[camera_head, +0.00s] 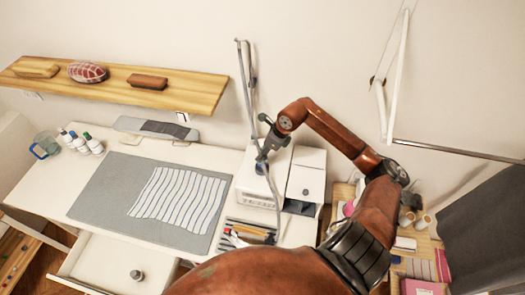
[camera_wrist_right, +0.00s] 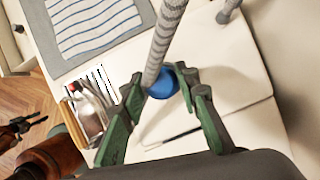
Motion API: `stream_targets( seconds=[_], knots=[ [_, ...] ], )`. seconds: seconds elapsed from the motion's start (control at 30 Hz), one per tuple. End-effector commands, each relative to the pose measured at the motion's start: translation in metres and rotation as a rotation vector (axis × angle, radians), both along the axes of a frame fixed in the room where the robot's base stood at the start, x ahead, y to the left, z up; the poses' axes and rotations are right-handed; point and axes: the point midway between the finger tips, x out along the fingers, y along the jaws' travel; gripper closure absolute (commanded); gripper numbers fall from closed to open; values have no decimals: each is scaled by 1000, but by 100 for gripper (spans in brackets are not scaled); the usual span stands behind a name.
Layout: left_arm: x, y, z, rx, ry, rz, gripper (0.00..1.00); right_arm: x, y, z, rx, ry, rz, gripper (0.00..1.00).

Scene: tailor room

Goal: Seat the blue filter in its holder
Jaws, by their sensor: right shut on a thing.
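In the right wrist view, the blue filter (camera_wrist_right: 163,84) is a small round blue piece between the tips of my right gripper (camera_wrist_right: 164,90). The gripper is shut on it, with one green finger on each side. A grey ribbed hose crosses in front and hides part of the filter. I cannot pick out the holder in either view. My left gripper is not in view.
The grey hose (camera_head: 246,85) runs close beside the gripper. A white box (camera_head: 306,178) stands right of the machine. A grey mat with striped cloth (camera_head: 180,200) lies left, above an open drawer (camera_head: 110,265).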

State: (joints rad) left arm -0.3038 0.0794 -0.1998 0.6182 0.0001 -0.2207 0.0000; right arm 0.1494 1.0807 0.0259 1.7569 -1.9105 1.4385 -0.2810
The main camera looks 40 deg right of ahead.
Motion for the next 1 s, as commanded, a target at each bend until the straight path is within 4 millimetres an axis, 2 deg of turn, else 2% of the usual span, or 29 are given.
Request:
stream_targets(
  seconds=[0.1,0.33,1.0],
  knots=[
    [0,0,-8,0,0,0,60,0,0,-15,1,0,0,96],
    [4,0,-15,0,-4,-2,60,0,0,-33,0,0,1,96],
    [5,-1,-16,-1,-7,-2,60,0,0,-34,-1,0,2,96]
  ],
)
